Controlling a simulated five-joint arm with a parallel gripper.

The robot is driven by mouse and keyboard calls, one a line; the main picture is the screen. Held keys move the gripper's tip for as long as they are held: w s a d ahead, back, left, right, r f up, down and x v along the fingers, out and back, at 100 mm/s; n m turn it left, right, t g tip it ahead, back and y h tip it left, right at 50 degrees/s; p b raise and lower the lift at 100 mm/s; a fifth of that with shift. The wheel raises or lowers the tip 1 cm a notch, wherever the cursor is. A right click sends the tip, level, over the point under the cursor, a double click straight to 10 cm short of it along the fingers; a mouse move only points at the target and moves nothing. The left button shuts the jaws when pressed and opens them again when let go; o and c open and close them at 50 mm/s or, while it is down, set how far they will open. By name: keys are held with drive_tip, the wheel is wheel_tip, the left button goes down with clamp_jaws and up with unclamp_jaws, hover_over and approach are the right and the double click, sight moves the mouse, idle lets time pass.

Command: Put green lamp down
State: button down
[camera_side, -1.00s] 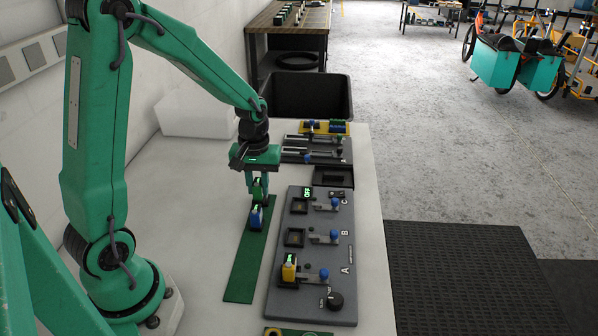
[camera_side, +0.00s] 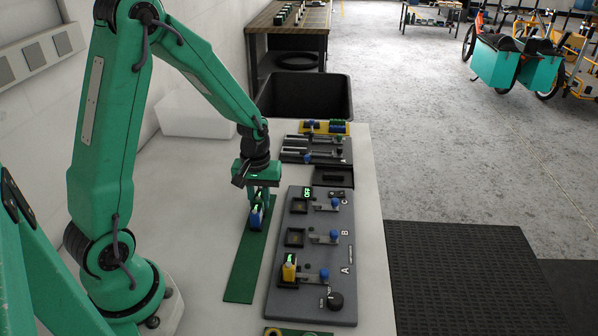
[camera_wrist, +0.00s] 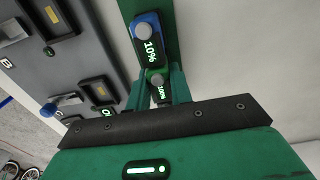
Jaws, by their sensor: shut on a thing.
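My gripper (camera_side: 264,204) is low over the far end of a green strip (camera_side: 246,262) and shut on the green lamp. In the wrist view, the green lamp (camera_wrist: 158,92) sits between my fingers, its lit display reading 100%. A blue lamp (camera_side: 256,217) stands on the strip just in front of my gripper. It also shows in the wrist view (camera_wrist: 147,28), reading 10% and very close to the green lamp. The green lamp is mostly hidden in the side view; I cannot tell whether its base touches the strip.
A grey panel (camera_side: 311,260) with bays A, B and C stands right of the strip. A yellow lamp (camera_side: 289,269) is in bay A; B and C look empty. Behind are a small black tray (camera_side: 333,177) and a slotted rack (camera_side: 316,150). The white table left of the strip is clear.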

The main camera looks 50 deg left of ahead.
sight(259, 197)
drive_tip(key=shift+f, duration=0.15)
drive_tip(key=c, duration=1.3)
unclamp_jaws()
drive_tip(key=shift+o, duration=0.2)
wheel_tip(259, 197, up, 12)
drive_tip(key=shift+r, duration=0.2)
